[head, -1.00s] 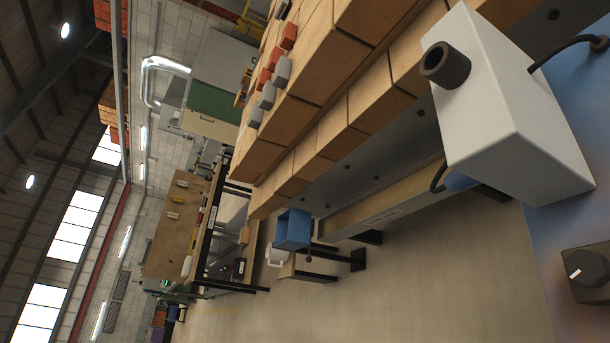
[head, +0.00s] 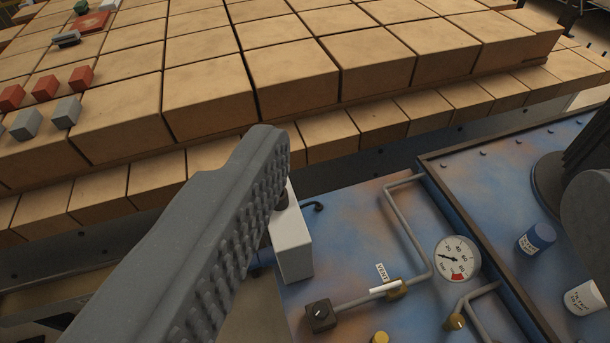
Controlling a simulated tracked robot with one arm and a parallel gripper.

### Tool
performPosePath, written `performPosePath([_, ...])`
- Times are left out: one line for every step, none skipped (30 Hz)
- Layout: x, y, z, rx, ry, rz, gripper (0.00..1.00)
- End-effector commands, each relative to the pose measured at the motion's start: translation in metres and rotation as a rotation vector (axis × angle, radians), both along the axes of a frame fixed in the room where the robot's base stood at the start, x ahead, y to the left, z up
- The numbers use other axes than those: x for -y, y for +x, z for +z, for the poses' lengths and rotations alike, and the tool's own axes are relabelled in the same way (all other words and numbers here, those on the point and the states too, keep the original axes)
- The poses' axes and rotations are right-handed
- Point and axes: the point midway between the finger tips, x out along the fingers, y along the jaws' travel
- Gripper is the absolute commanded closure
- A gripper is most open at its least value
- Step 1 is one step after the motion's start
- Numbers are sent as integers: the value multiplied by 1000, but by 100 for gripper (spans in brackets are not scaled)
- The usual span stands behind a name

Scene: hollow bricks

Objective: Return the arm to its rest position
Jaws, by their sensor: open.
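My gripper (head: 262,150) shows in the head view as one long grey jaw with a ridged inner face. It reaches from the lower left up to the middle. The other jaw is out of view. Nothing is seen held against the ridged face. The jaw tip overlaps the front edge of the tan block platform (head: 300,85) in the picture. It partly covers a white box (head: 291,245) behind it.
Small red bricks (head: 45,88) and grey bricks (head: 26,124) sit on the platform at left. A larger red piece (head: 88,22) and a dark grey piece (head: 66,39) lie farther back. A blue deck with pipes and a gauge fills the lower right; I cannot tell whether it is mine.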

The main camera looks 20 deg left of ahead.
Motion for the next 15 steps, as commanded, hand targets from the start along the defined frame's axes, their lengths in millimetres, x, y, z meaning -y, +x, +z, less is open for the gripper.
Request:
performPosePath([0, 0, 0, 0, 0, 0, 24])
performPosePath([0, 0, 0, 0, 0, 0, 24])
performPosePath([0, 0, 0, 0, 0, 0, 24])
performPosePath([0, 0, 2, 0, 0, 0, 24])
performPosePath([0, 0, 3, -1, 0, 0, 24])
performPosePath([0, 0, 6, -1, 0, 0, 24])
performPosePath([0, 0, 9, -1, 0, 0, 24])
performPosePath([0, 0, 13, -1, 0, 0, 24])
performPosePath([0, 0, 19, -1, 0, 0, 24])
performPosePath([0, 0, 23, -1, 0, 0, 24])
performPosePath([-1, 0, 28, -1, 0, 0, 24])
performPosePath([-1, 0, 35, -1, 0, 0, 24])
performPosePath([-1, 0, 40, -1, 0, 0, 24])
performPosePath([-1, 0, 45, -1, 0, 0, 24])
performPosePath([-1, 0, 51, -1, 0, 0, 24])
